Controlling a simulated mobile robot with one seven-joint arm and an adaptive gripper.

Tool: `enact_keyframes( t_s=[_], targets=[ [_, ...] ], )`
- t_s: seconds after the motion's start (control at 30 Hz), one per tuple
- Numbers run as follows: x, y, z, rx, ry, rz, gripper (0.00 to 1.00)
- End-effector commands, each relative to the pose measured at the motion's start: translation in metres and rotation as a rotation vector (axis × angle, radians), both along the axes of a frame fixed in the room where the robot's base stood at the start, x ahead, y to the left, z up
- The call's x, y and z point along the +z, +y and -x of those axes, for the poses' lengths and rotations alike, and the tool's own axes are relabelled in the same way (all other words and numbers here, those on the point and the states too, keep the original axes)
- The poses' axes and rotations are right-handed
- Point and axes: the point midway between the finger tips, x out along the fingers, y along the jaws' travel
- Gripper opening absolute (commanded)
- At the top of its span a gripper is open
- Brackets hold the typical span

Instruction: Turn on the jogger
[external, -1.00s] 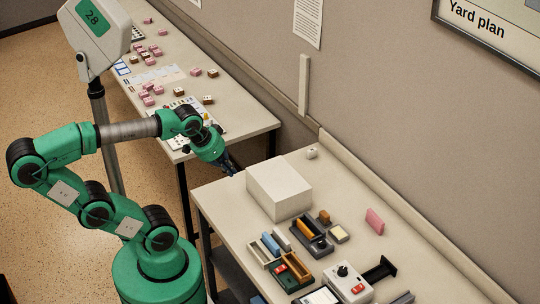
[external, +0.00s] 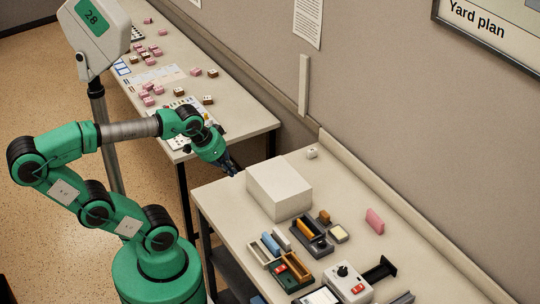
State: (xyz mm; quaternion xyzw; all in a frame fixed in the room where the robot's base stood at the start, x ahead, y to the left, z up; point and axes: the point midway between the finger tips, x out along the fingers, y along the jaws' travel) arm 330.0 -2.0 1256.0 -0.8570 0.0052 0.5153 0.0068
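No label marks the jogger. I cannot tell for certain which one is the jogger. Both are well away from my gripper.
A large white box (external: 279,189) stands between my gripper and the devices. A dark holder (external: 311,236), a blue block (external: 270,243), a pink block (external: 375,221) and a screen device (external: 318,296) crowd the table. Another table (external: 230,115) holds pink and brown blocks.

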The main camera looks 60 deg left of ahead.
Motion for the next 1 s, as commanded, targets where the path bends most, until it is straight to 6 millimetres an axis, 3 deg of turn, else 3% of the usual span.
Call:
enact_keyframes(
  t_s=[0.37, 0.7, 1.0],
  targets=[
    [-0.008, -0.029, -0.023, -0.200, 0.054, -0.073, 0.00],
    [-0.028, -0.080, -0.048, -0.514, 0.119, -0.188, 0.00],
    [-0.054, -0.132, -0.057, -0.803, 0.169, -0.289, 0.00]
  ],
)
